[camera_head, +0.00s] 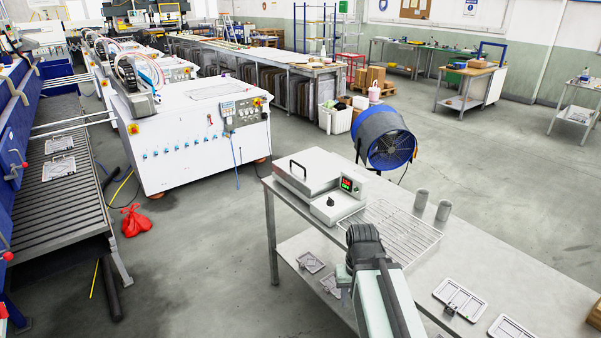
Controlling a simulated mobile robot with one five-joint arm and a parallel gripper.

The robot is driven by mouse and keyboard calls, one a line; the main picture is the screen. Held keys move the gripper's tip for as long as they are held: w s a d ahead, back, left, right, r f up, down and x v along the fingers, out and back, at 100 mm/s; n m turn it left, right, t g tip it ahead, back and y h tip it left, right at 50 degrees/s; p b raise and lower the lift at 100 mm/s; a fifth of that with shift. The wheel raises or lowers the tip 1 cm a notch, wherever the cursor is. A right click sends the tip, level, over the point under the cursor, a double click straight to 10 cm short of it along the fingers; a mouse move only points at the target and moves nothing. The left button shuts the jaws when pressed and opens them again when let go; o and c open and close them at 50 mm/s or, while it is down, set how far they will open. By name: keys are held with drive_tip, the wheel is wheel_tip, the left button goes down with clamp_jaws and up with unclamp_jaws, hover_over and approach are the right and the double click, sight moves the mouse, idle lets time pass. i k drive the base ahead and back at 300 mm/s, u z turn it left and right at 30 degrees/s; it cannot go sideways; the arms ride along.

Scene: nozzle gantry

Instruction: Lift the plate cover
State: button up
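The plate cover (318,169) is a flat pale lid with a dark bar handle (298,168) on its left part. It lies level on a heated plate unit at the far left end of the steel table (490,262). The unit's control box (335,207) has a black knob and a lit red and green display. My arm rises from the bottom of the view, and its dark end (363,241) is in front of the unit, to the right of the cover and apart from it. I cannot make out the fingers of my gripper.
A wire rack (392,227) lies right of the unit, with two grey cylinders (432,205) behind it. Metal plates (460,299) lie at the table's front right. A lower shelf holds small plates (311,262). A blue fan (384,138) stands behind the table.

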sight(314, 171)
drive_tip(key=u, duration=0.65)
drive_tip(key=i, duration=1.6)
drive_tip(key=z, duration=0.65)
